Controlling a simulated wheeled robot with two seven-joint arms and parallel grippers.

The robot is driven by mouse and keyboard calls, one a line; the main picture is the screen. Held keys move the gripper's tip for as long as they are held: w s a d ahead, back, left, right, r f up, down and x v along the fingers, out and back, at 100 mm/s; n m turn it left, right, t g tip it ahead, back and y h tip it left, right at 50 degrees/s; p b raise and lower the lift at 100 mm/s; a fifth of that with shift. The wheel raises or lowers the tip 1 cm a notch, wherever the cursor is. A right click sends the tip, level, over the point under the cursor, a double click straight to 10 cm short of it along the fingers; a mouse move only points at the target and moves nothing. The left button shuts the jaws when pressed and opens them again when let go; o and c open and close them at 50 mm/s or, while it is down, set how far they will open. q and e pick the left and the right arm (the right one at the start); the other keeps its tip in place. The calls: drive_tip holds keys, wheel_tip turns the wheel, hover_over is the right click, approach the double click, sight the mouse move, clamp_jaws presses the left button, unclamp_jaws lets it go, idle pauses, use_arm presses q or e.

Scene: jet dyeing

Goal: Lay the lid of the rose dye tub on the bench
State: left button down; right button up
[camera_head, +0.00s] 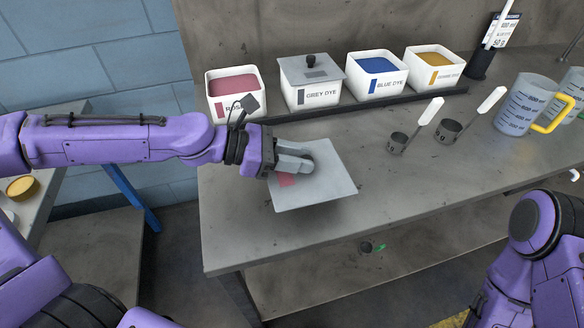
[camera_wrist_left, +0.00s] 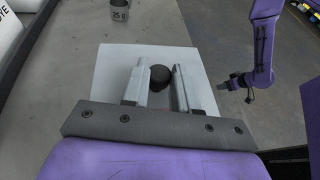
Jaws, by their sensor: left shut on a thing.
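The rose dye tub (camera_head: 232,92) stands uncovered at the left end of the tub row, pink dye showing. Its square grey lid (camera_head: 330,182) with a pink label is over the front left part of the bench (camera_head: 400,190). It looks roughly level; I cannot tell whether it touches the bench. My left gripper (camera_head: 304,164) is shut on the lid's dark knob. The left wrist view shows the knob (camera_wrist_left: 160,77) between the fingers and the lid (camera_wrist_left: 112,72) beneath. My right gripper (camera_wrist_left: 243,86) is small in the left wrist view; its jaw state is unclear.
The lidded grey tub (camera_head: 312,84), blue tub (camera_head: 376,76) and yellow tub (camera_head: 434,68) stand along the back. Bare bench lies between the lid and scoops.

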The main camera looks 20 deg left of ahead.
use_arm(q)
drive_tip(key=f, duration=0.1)
drive_tip(key=a+f, duration=0.1)
drive_tip(key=f, duration=0.1)
drive_tip(key=f+b, duration=0.1)
drive_tip(key=f, duration=0.1)
drive_tip(key=shift+w+a, duration=0.3)
drive_tip(key=shift+f, duration=0.1)
